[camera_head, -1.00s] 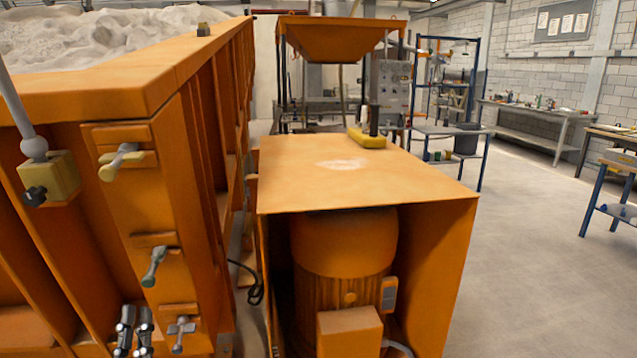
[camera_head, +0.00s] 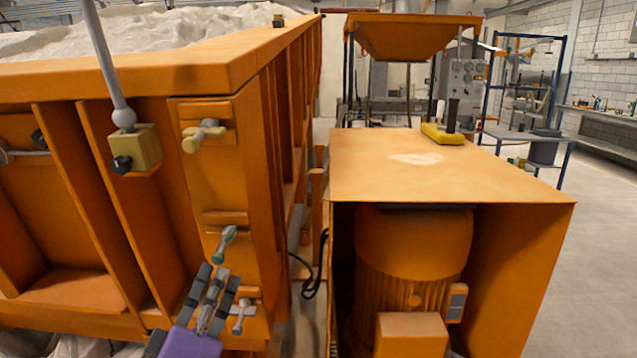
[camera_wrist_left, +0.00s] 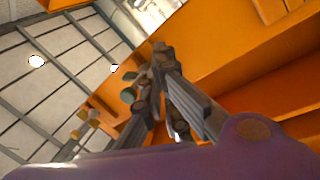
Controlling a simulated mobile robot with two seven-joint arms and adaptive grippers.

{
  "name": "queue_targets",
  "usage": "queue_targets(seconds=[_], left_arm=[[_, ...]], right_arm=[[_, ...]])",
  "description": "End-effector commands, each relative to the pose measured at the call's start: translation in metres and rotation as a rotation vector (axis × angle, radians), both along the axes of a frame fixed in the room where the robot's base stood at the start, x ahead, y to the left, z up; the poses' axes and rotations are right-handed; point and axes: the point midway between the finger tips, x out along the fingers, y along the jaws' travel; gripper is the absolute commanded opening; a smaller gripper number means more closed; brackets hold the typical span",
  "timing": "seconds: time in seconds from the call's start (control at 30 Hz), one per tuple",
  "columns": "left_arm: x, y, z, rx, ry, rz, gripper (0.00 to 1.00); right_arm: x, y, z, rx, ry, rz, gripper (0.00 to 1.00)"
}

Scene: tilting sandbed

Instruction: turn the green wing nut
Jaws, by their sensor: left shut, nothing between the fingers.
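The green wing nut (camera_head: 222,245) sits on the middle bracket of the orange sandbed's end post. My left gripper (camera_head: 214,273) is shut and empty, with its fingertips just below the green wing nut in the head view. In the left wrist view the green nut (camera_wrist_left: 129,86) shows close beside the fingertips (camera_wrist_left: 152,80), to their left. I cannot tell whether they touch it. My right gripper is in neither view.
A beige wing nut (camera_head: 203,135) is on the bracket above and a grey one (camera_head: 242,315) on the bracket below. A yellow block with a rod (camera_head: 138,148) hangs on the left. The orange motor housing (camera_head: 450,180) stands to the right, with a dark cable (camera_head: 318,270) between.

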Motion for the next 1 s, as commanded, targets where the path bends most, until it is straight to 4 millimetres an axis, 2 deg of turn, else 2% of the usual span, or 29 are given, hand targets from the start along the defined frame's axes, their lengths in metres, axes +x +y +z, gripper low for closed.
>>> queue_targets(seconds=[0.1, 0.3, 1.0], left_arm=[[0.013, -0.001, 0.005, 0.004, -0.003, 0.0, 0.0], [0.023, -0.001, 0.005, 0.003, -0.002, 0.0, 0.0], [0.024, -0.001, 0.007, 0.003, -0.001, 0.001, 0.0]], right_arm=[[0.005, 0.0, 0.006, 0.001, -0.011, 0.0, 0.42], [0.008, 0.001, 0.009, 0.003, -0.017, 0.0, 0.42], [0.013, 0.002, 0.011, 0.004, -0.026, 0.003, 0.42]])
